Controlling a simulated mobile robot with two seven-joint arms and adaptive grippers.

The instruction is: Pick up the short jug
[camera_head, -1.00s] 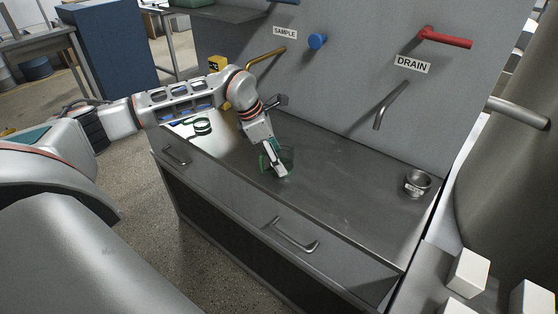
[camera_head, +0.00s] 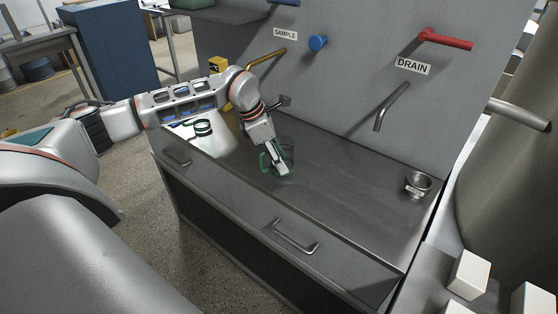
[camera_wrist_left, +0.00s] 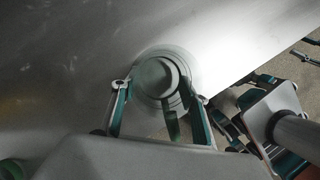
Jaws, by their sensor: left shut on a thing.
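A clear jug with a green tint and a green handle (camera_head: 287,151) stands upright on the steel counter. My left gripper (camera_head: 278,171) is at the jug's near side, pointing down, and is shut on it. In the left wrist view the round jug (camera_wrist_left: 185,62) shows from above, with a dark strip, likely its handle, between the fingers of my left gripper (camera_wrist_left: 160,97). The exact contact is hard to see. I cannot tell any gap between the jug and the counter.
A second green-rimmed glass vessel (camera_head: 203,127) stands on the counter (camera_head: 335,205) at the left. A small metal cup (camera_head: 418,182) is at the right end. Pipes, including the drain spout (camera_head: 390,107), stick out from the back panel. The middle of the counter is clear.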

